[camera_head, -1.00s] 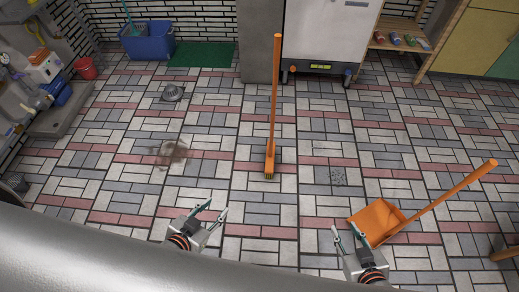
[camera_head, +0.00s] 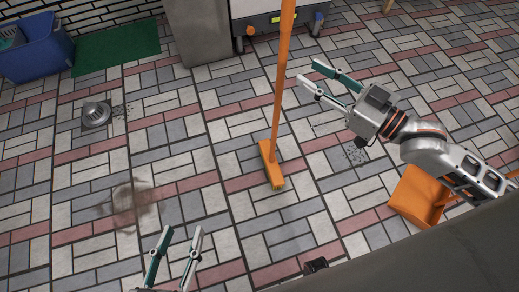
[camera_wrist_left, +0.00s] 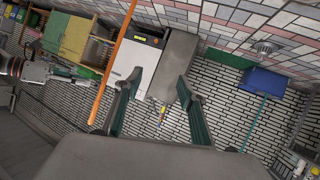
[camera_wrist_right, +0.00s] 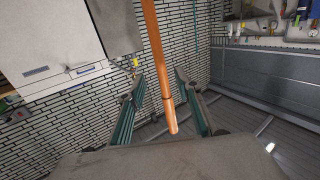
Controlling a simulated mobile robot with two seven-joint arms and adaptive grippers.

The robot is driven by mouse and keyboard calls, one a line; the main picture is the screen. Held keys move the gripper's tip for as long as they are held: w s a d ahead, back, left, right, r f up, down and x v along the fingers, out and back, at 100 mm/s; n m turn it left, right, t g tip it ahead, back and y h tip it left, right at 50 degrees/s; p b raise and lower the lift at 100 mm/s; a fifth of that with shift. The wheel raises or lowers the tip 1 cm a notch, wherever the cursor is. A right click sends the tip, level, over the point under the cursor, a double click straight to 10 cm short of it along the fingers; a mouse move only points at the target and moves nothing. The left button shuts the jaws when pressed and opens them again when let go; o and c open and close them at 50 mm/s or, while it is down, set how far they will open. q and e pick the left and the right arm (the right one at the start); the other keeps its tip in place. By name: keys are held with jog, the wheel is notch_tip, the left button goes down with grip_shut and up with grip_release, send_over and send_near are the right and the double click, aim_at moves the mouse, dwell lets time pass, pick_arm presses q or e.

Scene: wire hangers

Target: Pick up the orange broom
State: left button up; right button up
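The orange broom (camera_head: 279,90) stands upright, its head (camera_head: 271,168) on the tiled floor. The top of its handle is cut off in the head view. My right gripper (camera_head: 308,73) is open and empty, its fingertips just right of the handle and pointing towards it. In the right wrist view the handle (camera_wrist_right: 160,60) shows between the spread fingers (camera_wrist_right: 158,78), with no visible grip. My left gripper (camera_head: 182,233) is open and empty, low and left of the broom. In the left wrist view the handle (camera_wrist_left: 113,60) lies left of the open fingers (camera_wrist_left: 159,80).
An orange dustpan (camera_head: 415,196) lies at the right, partly behind my right arm. A white appliance (camera_head: 262,12) and grey block (camera_head: 198,30) stand behind the broom. A blue bucket (camera_head: 38,52), green mat (camera_head: 118,47) and drain cover (camera_head: 96,113) are at left. Floor around the broom head is clear.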

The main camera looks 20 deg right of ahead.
aim_at(286, 59)
jog(key=shift+y, duration=0.3)
jog(key=shift+b+x, duration=1.35)
jog(key=shift+x, duration=2.8)
jog(key=shift+w, duration=0.25)
jog(key=shift+w+a+r, duration=0.1)
jog(key=shift+w+a, duration=0.05)
jog(key=shift+a, duration=0.05)
grip_shut()
pick_arm(q)
jog(key=d+n, duration=0.2)
jog(key=n, duration=0.1)
jog(key=shift+s+d+f+h, duration=0.2)
jog(key=shift+f+h, duration=0.1)
jog(key=shift+f, duration=0.1)
pick_arm(e)
jog(key=shift+r, duration=0.2)
